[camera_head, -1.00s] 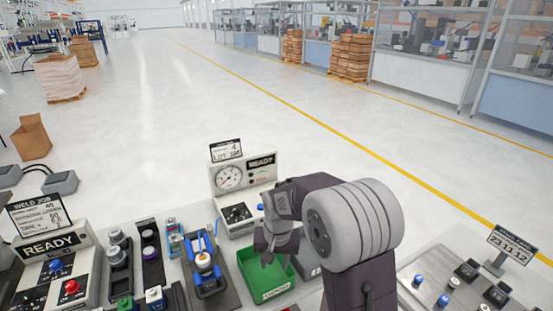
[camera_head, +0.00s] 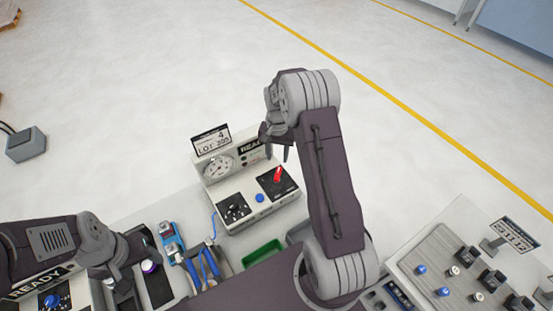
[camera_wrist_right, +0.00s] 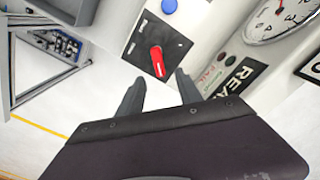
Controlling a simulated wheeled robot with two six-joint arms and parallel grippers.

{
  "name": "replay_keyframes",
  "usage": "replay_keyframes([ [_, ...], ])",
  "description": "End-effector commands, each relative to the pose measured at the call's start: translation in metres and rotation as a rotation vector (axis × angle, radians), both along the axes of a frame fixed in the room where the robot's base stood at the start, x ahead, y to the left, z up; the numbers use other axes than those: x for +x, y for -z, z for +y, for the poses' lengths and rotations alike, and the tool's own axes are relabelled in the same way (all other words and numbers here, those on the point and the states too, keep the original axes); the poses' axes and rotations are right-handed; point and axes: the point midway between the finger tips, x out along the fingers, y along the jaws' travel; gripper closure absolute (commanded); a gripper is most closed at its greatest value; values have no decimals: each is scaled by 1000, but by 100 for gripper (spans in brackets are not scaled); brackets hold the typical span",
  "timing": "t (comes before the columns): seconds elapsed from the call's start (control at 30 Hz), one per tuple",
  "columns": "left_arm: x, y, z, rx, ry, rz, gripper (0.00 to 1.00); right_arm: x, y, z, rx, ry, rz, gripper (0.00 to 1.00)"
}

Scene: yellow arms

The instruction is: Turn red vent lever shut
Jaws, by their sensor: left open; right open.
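The red vent lever (camera_head: 278,175) stands on a black plate at the right end of the white gauge box (camera_head: 240,212). In the right wrist view the red lever (camera_wrist_right: 158,62) lies just beyond the gap between the fingertips, apart from both. My right gripper (camera_head: 277,150) is open and empty, just behind and above the lever; its fingers (camera_wrist_right: 158,82) show in the wrist view. My left gripper (camera_head: 133,262) is at the lower left, near the dark tray with the purple-topped item; I see nothing held in it.
The gauge box also carries a blue button (camera_head: 260,198), a black knob panel (camera_head: 234,208) and a LOT card (camera_head: 211,140). A green bin (camera_head: 263,253) and blue-handled pliers (camera_head: 207,268) are in front. A switch panel (camera_head: 450,268) stands at right.

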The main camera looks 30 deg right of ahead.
Motion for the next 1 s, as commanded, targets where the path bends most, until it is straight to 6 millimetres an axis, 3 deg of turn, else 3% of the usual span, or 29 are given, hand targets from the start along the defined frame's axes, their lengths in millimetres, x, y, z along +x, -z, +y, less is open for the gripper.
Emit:
replay_keyframes([
  [0.13,0,-3,0,0,0,0,42,-1,-3,-2,0,5,0,58],
  [0.27,0,-7,0,0,0,0,42,-1,7,-2,1,4,3,58],
  [0.5,0,-26,0,0,0,0,42,-2,55,-1,2,4,5,58],
  [0.7,0,-33,0,0,0,0,42,-1,83,-2,1,4,1,58],
  [1.0,0,-32,0,0,0,0,42,0,88,-2,0,4,-1,58],
])
